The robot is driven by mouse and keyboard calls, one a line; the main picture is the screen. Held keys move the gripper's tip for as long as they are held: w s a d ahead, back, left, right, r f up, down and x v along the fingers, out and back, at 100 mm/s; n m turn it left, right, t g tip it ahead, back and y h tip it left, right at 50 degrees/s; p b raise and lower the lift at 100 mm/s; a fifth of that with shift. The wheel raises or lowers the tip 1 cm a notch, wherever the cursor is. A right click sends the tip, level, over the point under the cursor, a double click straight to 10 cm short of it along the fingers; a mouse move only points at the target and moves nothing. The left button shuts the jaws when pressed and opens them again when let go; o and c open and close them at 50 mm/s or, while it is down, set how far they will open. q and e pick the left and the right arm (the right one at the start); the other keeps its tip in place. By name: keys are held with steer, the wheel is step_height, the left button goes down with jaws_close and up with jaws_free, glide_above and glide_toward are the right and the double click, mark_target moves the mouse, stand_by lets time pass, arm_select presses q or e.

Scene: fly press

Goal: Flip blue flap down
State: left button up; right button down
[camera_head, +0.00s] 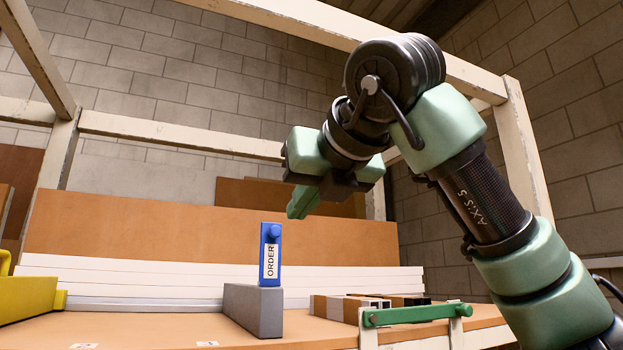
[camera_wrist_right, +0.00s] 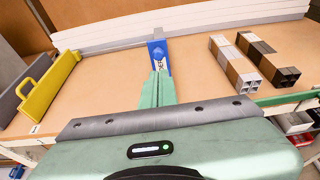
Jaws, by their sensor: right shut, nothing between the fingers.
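The blue flap (camera_head: 270,256) stands upright on top of a grey block (camera_head: 254,308) on the bench. It has a blue knob near its top and a white label reading ORDER. In the right wrist view the blue flap (camera_wrist_right: 158,57) shows just beyond the fingertips. My right gripper (camera_head: 300,205) is shut and empty, above and slightly right of the flap in the head view. Its green fingers also show in the right wrist view (camera_wrist_right: 158,80), pointing toward the flap and covering the block below it. I cannot tell any contact; a gap shows in the head view. My left gripper is out of view.
Bundles of square tubes (camera_wrist_right: 235,65) lie to the right. White strips and an orange-brown board stand behind. A pale frame surrounds the bench.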

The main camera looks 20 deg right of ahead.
mark_target(277, 228)
steer(key=p+x, duration=0.1)
steer(key=x, duration=0.1)
steer(key=p+x, duration=0.1)
steer(key=x, duration=0.2)
steer(key=r+p+x, duration=0.1)
steer(key=x, duration=0.1)
steer(key=shift+w, duration=0.4)
